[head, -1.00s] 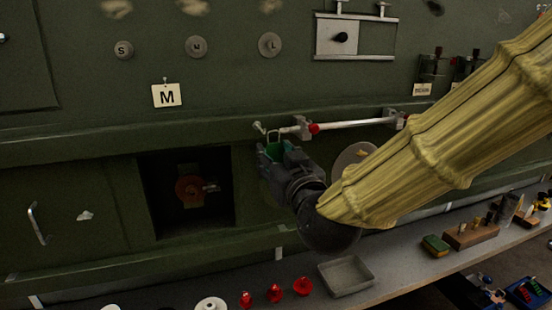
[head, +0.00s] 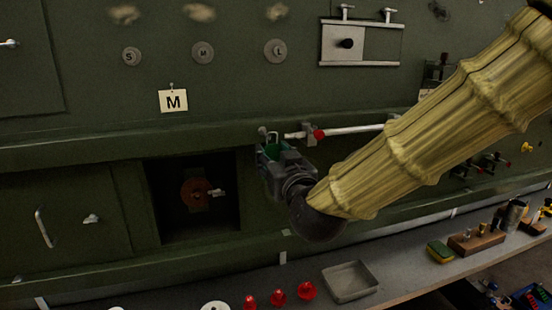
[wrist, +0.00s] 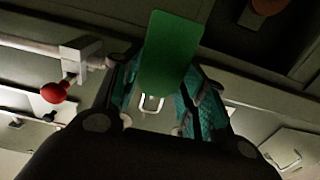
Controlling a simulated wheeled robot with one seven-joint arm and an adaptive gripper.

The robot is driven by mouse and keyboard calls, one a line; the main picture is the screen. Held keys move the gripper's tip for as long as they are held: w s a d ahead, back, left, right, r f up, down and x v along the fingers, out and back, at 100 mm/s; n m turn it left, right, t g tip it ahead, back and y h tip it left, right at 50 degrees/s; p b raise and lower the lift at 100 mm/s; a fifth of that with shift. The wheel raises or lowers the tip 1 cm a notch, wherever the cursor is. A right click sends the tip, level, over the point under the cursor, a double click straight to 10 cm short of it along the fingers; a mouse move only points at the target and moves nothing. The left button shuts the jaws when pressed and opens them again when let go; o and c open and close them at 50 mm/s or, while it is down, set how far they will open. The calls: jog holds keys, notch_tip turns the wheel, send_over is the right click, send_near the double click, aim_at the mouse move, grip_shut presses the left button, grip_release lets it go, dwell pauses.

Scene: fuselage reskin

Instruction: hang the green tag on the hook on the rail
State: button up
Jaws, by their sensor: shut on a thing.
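The green tag (wrist: 170,52) is held between the two fingers of my gripper (wrist: 163,95) in the wrist view. It hides part of what lies behind it. A small pale metal loop (wrist: 151,103) shows at its lower edge; I cannot tell whether it belongs to the tag or is the hook. In the head view my gripper (head: 268,152) is just below the hook (head: 263,131) at the left end of the rail (head: 350,130). Contact between tag and hook cannot be made out.
A red knob (head: 319,134) sits on the rail close right of my gripper. A dark square opening with a red round part (head: 196,194) is to the left. A ledge below carries red pieces (head: 278,291) and a grey tray (head: 350,281).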

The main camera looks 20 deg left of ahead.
jog(key=shift+x, duration=0.95)
jog(key=shift+w+a+f+b, duration=0.35)
jog(key=shift+w+f+b, duration=0.15)
jog(key=shift+f, duration=0.2)
jog(key=o, duration=0.9)
jog(key=shift+c, duration=0.2)
